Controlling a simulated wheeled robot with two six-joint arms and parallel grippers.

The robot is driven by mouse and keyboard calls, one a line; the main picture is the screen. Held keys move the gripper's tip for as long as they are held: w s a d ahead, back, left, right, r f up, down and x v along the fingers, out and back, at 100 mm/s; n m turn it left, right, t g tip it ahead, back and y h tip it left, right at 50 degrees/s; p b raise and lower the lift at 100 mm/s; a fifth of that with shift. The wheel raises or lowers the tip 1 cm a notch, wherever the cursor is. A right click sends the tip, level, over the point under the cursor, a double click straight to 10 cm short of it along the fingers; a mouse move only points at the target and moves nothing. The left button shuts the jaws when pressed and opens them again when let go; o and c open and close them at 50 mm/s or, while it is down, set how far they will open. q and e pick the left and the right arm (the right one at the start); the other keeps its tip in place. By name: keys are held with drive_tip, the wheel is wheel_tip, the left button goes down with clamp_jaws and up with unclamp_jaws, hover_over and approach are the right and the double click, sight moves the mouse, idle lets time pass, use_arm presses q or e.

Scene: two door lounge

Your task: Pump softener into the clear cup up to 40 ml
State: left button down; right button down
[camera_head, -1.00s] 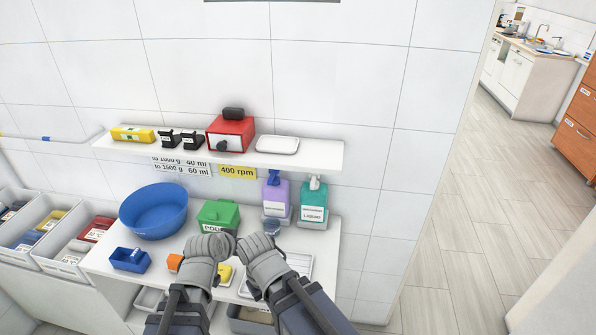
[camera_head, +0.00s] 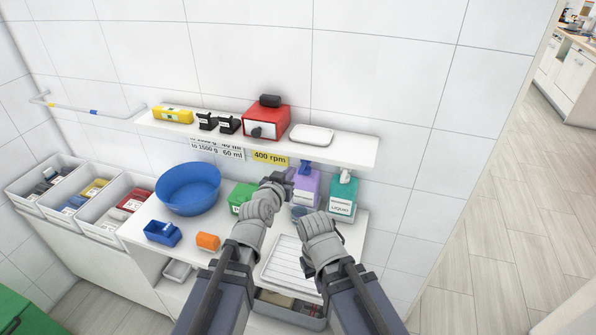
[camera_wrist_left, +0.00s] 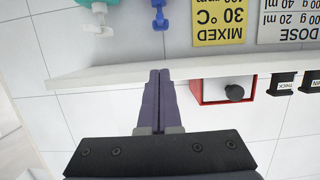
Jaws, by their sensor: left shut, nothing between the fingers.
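The purple pump bottle (camera_head: 310,184) with a blue pump head stands on the counter; its label is too small to read. Its blue pump head (camera_wrist_left: 159,16) also shows in the left wrist view. The clear cup (camera_head: 298,212) is in front of the bottle, partly hidden between my grippers; its fill level cannot be read. My left gripper (camera_head: 286,179) is raised beside the pump head, shut and empty; in the left wrist view its fingers (camera_wrist_left: 158,75) are pressed together. My right gripper (camera_head: 306,216) is low beside the cup; its fingertips are hard to make out.
A teal "LIQUID" pump bottle (camera_head: 342,198) stands to the right. A wall shelf (camera_head: 350,148) holding a red box (camera_head: 265,122) overhangs the bottles. A green box (camera_head: 240,195), blue bowl (camera_head: 188,188) and white ribbed tray (camera_head: 285,262) are on the counter.

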use_arm(q)
drive_tip(key=b, duration=0.3)
hover_over(300, 170)
drive_tip(key=s, duration=0.2)
wheel_tip(300, 170, down, 3)
drive_tip(key=shift+s+f+b, duration=0.15)
drive_tip(key=shift+f+b, duration=0.7)
drive_tip(key=shift+f, duration=0.05)
drive_tip(key=shift+s+f+b, duration=0.1)
drive_tip(key=shift+f+b, duration=0.75)
